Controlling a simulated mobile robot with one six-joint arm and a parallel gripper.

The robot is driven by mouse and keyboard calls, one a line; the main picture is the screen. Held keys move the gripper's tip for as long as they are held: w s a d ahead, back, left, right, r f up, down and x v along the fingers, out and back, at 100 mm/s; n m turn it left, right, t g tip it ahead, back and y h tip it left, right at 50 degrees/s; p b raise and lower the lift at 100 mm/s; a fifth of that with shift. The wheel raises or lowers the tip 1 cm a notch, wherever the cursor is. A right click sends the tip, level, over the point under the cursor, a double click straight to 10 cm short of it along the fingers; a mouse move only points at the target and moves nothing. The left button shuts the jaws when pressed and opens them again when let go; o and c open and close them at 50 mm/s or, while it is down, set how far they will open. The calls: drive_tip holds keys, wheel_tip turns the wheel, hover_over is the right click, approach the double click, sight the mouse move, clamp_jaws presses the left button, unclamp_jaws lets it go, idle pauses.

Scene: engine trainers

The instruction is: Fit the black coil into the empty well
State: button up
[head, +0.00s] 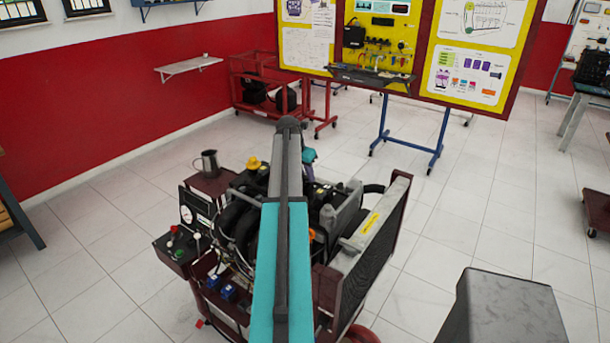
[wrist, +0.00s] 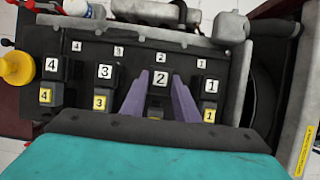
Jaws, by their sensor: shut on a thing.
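In the wrist view, my gripper (wrist: 161,77) has its two purple fingers on either side of a black coil (wrist: 160,91) with a white "2" on top. It is shut on this coil. The held coil is in line with the small "2" mark on the black engine cover (wrist: 138,58). The well under it is hidden by the coil and fingers, and I cannot tell how deep the coil sits. Similar black coils numbered 4 (wrist: 50,80), 3 (wrist: 103,86) and 1 (wrist: 210,100) stand in the row.
The engine trainer (head: 365,235) stands on the tiled floor with its radiator at the right. A yellow cap (wrist: 16,68) rises left of the coil row. A metal jug (head: 207,163) stands on a small shelf at its left. A grey box (head: 505,305) is at the lower right.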

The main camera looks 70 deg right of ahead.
drive_tip(key=shift+f, duration=0.7)
idle(0.3)
drive_tip(key=o, duration=1.6)
drive_tip(key=shift+c, duration=0.2)
drive_tip(key=shift+r, duration=0.15)
drive_tip(key=shift+r, duration=0.35)
drive_tip(key=shift+r+p, duration=1.1)
drive_tip(key=shift+r, duration=0.05)
drive_tip(key=shift+r+p, duration=1.4)
drive_tip(key=shift+r, duration=0.95)
drive_tip(key=shift+s, duration=0.1)
